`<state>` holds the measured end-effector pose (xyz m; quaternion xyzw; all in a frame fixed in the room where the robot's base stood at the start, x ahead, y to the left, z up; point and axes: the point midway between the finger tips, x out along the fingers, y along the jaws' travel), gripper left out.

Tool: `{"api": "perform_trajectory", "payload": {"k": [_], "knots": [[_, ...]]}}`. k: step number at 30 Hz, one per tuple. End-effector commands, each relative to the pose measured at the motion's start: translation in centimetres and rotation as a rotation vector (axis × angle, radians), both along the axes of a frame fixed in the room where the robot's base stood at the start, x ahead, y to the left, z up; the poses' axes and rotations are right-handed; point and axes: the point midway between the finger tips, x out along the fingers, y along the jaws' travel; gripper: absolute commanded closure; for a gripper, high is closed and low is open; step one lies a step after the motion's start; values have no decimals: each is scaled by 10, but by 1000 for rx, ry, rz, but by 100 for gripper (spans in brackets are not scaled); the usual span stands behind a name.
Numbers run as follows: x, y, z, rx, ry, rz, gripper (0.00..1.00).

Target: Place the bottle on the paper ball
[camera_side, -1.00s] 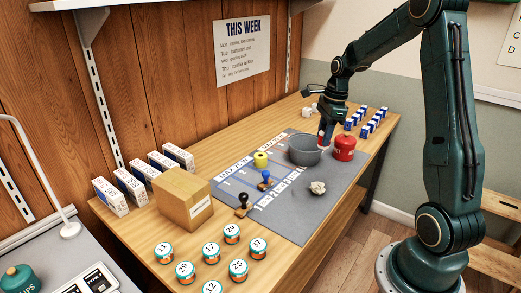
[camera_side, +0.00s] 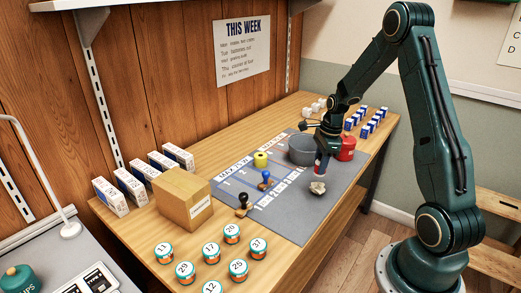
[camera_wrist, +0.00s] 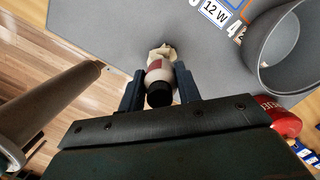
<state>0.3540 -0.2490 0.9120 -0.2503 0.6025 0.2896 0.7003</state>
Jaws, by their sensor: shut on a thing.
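My gripper (camera_side: 321,160) is shut on a small bottle and holds it over the grey mat. In the wrist view the bottle (camera_wrist: 159,78) has a dark cap, a pale body and a dark red band, and sits between the two jaws (camera_wrist: 159,90). The crumpled, off-white paper ball (camera_side: 317,187) lies on the mat directly below the gripper. It also shows just beyond the bottle in the wrist view (camera_wrist: 163,52). I cannot tell whether the bottle's lower end touches the paper ball.
Stamps, including a blue one (camera_side: 265,179), stand to the left on the mat. A cardboard box (camera_side: 184,198) and several numbered jars are farther left. The mat's front right (camera_side: 285,225) is clear.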

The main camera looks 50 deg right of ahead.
Motion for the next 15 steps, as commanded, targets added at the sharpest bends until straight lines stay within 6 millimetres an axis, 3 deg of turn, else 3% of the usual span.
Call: {"api": "perform_trajectory", "payload": {"k": [6,15], "knots": [[0,1,-25,2,2,-1,89],[0,0,-30,1,1,0,89]]}}
